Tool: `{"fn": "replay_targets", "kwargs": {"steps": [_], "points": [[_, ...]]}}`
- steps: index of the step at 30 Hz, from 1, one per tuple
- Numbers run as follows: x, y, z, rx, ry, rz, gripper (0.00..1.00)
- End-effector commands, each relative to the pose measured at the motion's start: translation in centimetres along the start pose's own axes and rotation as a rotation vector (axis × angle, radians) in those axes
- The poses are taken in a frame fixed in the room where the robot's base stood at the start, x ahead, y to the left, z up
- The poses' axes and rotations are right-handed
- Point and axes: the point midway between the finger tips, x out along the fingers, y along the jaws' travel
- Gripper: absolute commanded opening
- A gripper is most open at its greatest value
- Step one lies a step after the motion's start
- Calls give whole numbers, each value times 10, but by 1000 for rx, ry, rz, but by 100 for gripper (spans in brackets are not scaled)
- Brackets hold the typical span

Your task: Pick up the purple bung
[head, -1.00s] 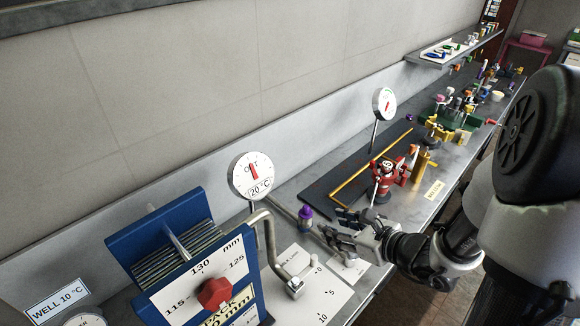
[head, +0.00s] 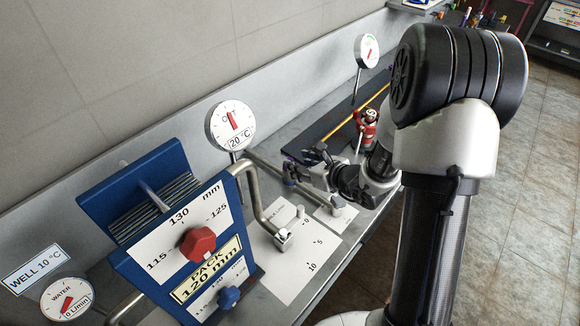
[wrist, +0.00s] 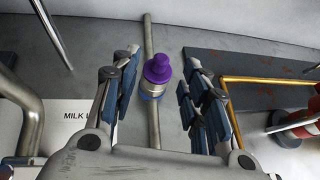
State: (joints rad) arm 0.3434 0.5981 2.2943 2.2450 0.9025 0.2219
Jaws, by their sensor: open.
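The purple bung (wrist: 157,69) sits upright on a pipe end with a blue ring beneath it, in the upper middle of the wrist view. My gripper (wrist: 158,88) is open, with its blue-padded fingers on the left and right of the bung. Gaps show on both sides, so the fingers appear clear of it. In the head view my gripper (head: 302,168) is low at the bench, at the end of the pipe. The bung is mostly hidden behind the fingers there.
A bent metal pipe (head: 262,215) and the blue plate pack (head: 150,195) stand to the left. A dial on a post (head: 231,126) rises behind. A dark mat with a yellow rod (wrist: 262,81) and a red fitting (head: 367,128) lie to the right.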

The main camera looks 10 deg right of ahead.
Motion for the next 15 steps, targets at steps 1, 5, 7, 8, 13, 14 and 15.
{"fn": "replay_targets", "kwargs": {"steps": [1,5,7,8,13,14,15], "points": [[8,0,0,-2,-1,3,41],[29,-1,1,-4,-1,4,41],[38,-2,1,-2,-1,3,41],[41,-2,1,-2,-1,2,41],[48,-2,2,-1,0,2,41],[47,-2,2,-1,0,2,41],[47,-2,2,-1,0,1,41]]}}
